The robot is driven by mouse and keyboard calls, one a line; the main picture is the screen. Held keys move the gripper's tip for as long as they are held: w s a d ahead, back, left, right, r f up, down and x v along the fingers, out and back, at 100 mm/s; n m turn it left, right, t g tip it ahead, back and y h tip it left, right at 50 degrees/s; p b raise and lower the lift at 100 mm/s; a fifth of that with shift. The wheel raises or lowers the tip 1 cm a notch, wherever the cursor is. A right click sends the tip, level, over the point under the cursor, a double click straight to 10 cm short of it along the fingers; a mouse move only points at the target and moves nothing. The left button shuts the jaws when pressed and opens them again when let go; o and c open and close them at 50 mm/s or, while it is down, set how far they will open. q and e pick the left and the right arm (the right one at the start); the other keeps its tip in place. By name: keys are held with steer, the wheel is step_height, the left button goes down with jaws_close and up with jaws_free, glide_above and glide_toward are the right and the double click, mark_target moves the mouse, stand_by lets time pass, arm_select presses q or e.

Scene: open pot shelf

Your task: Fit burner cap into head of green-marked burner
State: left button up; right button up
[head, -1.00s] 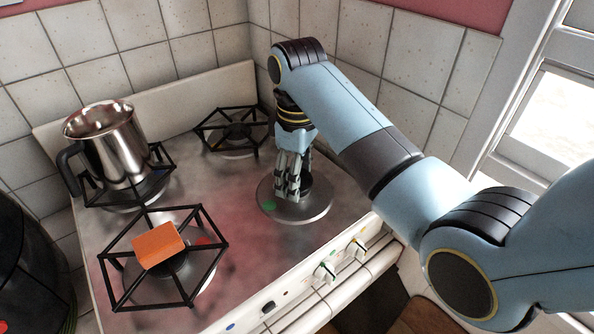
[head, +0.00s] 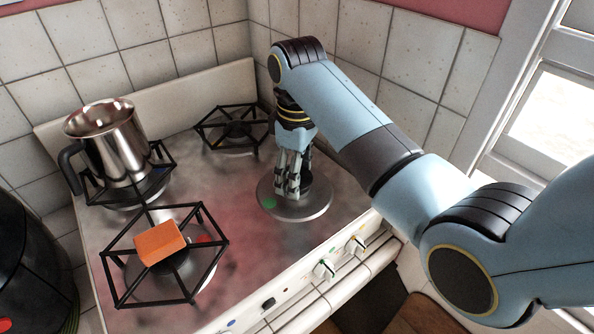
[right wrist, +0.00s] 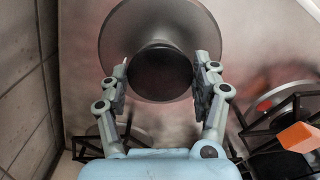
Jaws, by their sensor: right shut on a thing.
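The green-marked burner is a round metal plate (head: 311,212) with a green dot (head: 269,203) on its left side, at the right of the stove. It has no grate over it. My right gripper (head: 291,188) points down over this burner. Its fingers are shut on the dark round burner cap (right wrist: 160,76), with one finger on each side of it in the right wrist view. The cap lies over the middle of the burner plate (right wrist: 200,28). The burner head beneath is hidden, so I cannot tell whether the cap is seated. My left gripper is not in view.
A steel pot (head: 112,145) stands on the back left grate. An orange block (head: 159,243) lies on the front left grate (head: 216,258). The back right grate (head: 228,124) is empty. Knobs (head: 324,269) line the front edge. Tiled walls stand close behind.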

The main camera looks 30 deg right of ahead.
steer(key=shift+f, duration=0.65)
stand_by(0.6)
steer(key=o, duration=1.3)
steer(key=shift+r, duration=0.1)
step_height(320, 180, up, 7)
steer(key=shift+r, duration=0.15)
steer(key=shift+s, duration=0.1)
